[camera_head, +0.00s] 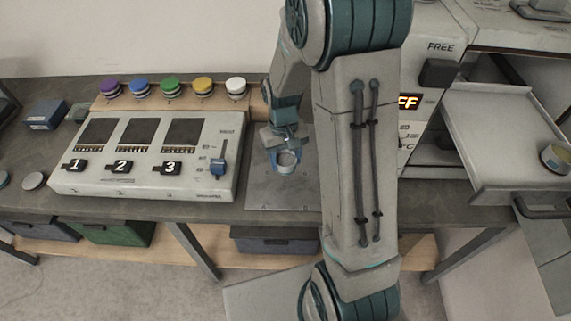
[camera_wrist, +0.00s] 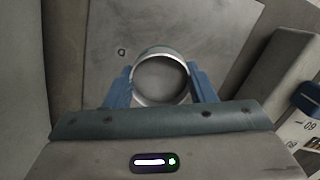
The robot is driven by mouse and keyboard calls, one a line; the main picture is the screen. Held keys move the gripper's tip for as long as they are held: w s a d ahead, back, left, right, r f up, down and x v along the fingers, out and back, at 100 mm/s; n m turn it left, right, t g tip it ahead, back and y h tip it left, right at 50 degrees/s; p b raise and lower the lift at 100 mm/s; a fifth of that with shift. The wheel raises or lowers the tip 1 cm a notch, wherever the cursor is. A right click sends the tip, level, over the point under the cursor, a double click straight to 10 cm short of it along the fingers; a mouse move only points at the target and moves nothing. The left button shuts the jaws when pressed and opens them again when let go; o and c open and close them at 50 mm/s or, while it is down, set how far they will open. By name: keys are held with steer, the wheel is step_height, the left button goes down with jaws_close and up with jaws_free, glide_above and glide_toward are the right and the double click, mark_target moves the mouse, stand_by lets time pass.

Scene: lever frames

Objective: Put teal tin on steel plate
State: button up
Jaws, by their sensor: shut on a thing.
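My gripper (camera_head: 285,163) is shut on the teal tin (camera_head: 287,157), a small round tin with a pale rim. In the wrist view the tin (camera_wrist: 161,52) sits between the two blue fingers (camera_wrist: 160,88), its round opening facing the camera. The steel plate (camera_head: 262,190) is a flat grey sheet on the bench, right of the control panel. The tin is over the plate, which also shows behind it in the wrist view (camera_wrist: 110,75). I cannot tell whether the tin touches the plate. My arm hides the plate's right part in the head view.
A panel (camera_head: 140,155) with numbered switches and a slider stands left of the plate. Several coloured knobs (camera_head: 170,86) line the ledge behind it. At right, an open drawer (camera_head: 500,130) holds another tin (camera_head: 556,157). A blue box (camera_head: 46,115) is far left.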

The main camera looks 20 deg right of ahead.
mark_target(285, 161)
steer(key=shift+f, duration=1.9)
steer(key=shift+f, duration=0.15)
steer(key=o, duration=1)
steer(key=r, duration=0.4)
steer(key=w+r, duration=0.1)
steer(key=r, duration=0.7)
steer(key=shift+w, duration=0.15)
steer(key=s+r+t, duration=0.2)
steer(key=s+r, duration=0.2)
steer(key=s, duration=0.4)
steer(key=s+r+t, duration=0.2)
steer(key=s+r, duration=0.3)
steer(key=s, duration=0.2)
steer(key=shift+s+r+m, duration=0.25)
steer(key=shift+s+m, duration=0.15)
